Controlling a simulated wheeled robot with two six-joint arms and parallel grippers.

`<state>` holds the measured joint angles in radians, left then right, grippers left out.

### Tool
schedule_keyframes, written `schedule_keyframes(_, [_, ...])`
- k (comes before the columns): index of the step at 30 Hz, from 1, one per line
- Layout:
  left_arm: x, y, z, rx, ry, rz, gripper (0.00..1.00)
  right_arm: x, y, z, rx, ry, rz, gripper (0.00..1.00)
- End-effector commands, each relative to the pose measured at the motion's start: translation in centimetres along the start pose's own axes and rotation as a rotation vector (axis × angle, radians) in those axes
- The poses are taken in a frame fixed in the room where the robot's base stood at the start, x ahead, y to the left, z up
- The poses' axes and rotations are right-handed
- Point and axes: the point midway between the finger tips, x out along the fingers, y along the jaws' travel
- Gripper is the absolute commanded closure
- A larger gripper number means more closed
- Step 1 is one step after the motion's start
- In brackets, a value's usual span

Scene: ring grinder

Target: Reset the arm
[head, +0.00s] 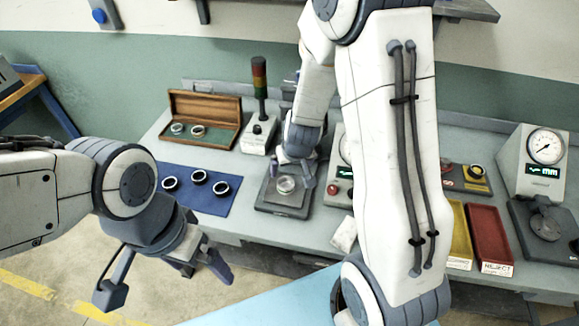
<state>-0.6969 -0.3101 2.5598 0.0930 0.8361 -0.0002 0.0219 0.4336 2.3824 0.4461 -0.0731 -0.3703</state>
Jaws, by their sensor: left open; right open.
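My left gripper (166,281) hangs over the floor in front of the bench, its two fingers spread wide with nothing between them. My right arm crosses the middle of the view and reaches down over the bench. My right gripper (291,177) is open above the grinder's dark square plate (284,207). A pale metal ring (286,185) sits on the plate between or just below the fingers; I cannot tell whether they touch it. My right arm hides part of the bench behind it.
A blue mat (195,204) holds several dark rings. An open wooden case (205,144) with rings and a signal tower (259,100) stand behind. At right are yellow and red trays (490,235) and a dial gauge (543,147). The floor at lower left is clear.

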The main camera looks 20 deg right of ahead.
Motion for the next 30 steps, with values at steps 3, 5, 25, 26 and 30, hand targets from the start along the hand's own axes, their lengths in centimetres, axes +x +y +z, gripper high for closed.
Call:
schedule_keyframes(3, [0.1, 0.0, 0.0, 0.0, 0.0, 0.0, 0.0, 0.0, 0.0, 0.0, 0.0, 0.0, 0.0, 0.0])
schedule_keyframes(5, [0.1, 0.0, 0.0, 0.0, 0.0, 0.0, 0.0, 0.0, 0.0, 0.0, 0.0, 0.0, 0.0, 0.0])
schedule_keyframes(25, [4.9, -0.4, 0.3, -0.002, -0.001, 0.0, 0.0, 9.0, 0.0, 0.2, -0.001, -0.002, 0.001, 0.0])
schedule_keyframes(26, [5.1, -0.4, 0.3, -0.002, -0.001, 0.0, 0.0, 9.5, 0.0, 0.2, 0.0, -0.002, 0.001, 0.0])
schedule_keyframes(30, [5.1, -0.4, 0.3, -0.002, 0.0, 0.0, 0.0, 11.7, 0.0, 0.1, 0.0, -0.004, 0.001, 0.0])
